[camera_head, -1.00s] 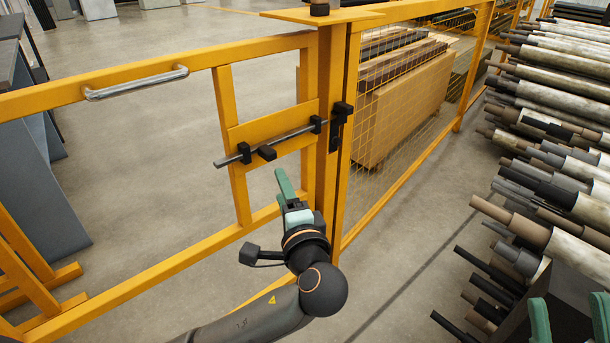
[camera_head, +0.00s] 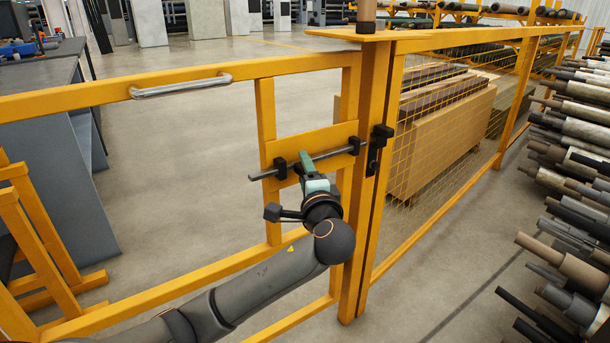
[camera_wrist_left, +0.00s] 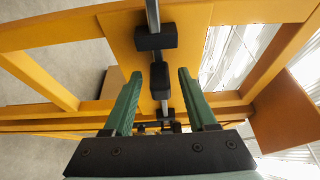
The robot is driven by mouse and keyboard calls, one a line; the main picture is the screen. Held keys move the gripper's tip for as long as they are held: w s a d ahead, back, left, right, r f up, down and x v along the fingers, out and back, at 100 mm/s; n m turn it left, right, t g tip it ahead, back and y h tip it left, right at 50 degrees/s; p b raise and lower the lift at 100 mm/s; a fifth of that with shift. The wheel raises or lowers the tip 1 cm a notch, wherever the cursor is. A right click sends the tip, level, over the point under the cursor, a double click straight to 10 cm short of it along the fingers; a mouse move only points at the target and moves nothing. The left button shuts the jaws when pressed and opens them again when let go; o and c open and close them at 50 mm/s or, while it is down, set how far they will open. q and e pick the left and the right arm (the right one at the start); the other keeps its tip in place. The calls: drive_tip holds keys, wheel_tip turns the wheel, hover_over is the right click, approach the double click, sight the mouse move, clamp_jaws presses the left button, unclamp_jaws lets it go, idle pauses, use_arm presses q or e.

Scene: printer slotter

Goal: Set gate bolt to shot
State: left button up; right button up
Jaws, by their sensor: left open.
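The gate bolt (camera_head: 325,156) is a grey rod running through black brackets on a yellow plate of the gate. Its left end sticks out past the left bracket (camera_head: 280,168). Its right end shows up to the right bracket (camera_head: 356,145); no rod shows between that and the black keeper (camera_head: 378,143) on the post. My left gripper (camera_head: 308,166) is at the bolt, open. In the left wrist view its green fingers (camera_wrist_left: 160,95) stand either side of the black bolt knob (camera_wrist_left: 160,79), with gaps visible. The knob is largely hidden by the gripper in the head view. My right gripper is out of view.
The yellow gate frame (camera_head: 180,260) surrounds the bolt, with a metal handle (camera_head: 180,86) on its top rail. A mesh fence panel (camera_head: 440,130) stands right of the post. Racked rolls (camera_head: 570,240) fill the right side.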

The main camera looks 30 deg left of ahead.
use_arm(q)
drive_tip(key=shift+w+a, duration=0.1)
clamp_jaws()
idle(0.4)
idle(1.0)
